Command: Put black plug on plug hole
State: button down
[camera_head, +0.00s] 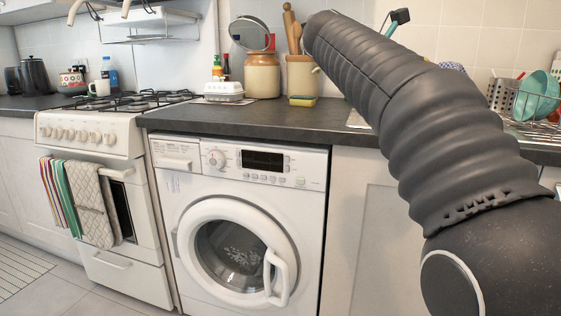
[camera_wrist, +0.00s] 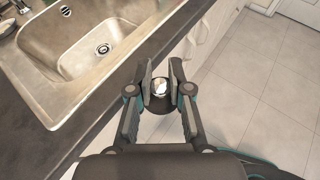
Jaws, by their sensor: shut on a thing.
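In the wrist view, my gripper (camera_wrist: 161,78) is shut on the black plug (camera_wrist: 160,104), a dark round thing with a shiny spot on top. The plug is held between the two fingers, over the edge of the counter front and the floor. The plug hole (camera_wrist: 103,48) is a round metal drain in the floor of the steel sink (camera_wrist: 62,42), up and to the left of my gripper. The plug is apart from the hole. In the head view my arm hides the sink, and the plug does not show.
The dark counter (camera_wrist: 30,125) borders the sink. In the head view, a dish rack with teal bowls (camera_head: 540,92) is at the right, and a washing machine (camera_head: 240,225) stands under the counter. The tiled floor (camera_wrist: 255,85) is clear.

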jog(key=w+a+f+n+t+y, duration=0.1)
jog(key=a+f+n+t+y, duration=0.1)
jog(key=f, duration=1.5)
jog(key=w+a+f+n+t+y+p, duration=0.1)
jog(key=w+a+f+n+t+y, duration=0.1)
jog(key=f, duration=1.4)
jog(key=w+a+f+n+t+y+p, duration=0.1)
jog(key=a+f+n+t+y, duration=0.3)
jog(key=f, duration=1.3)
jog(key=shift+w+a+f+n+y, duration=0.15)
jog(key=shift+a+f+n+y, duration=0.25)
jog(key=shift+a+n, duration=1)
jog(key=shift+r, duration=0.1)
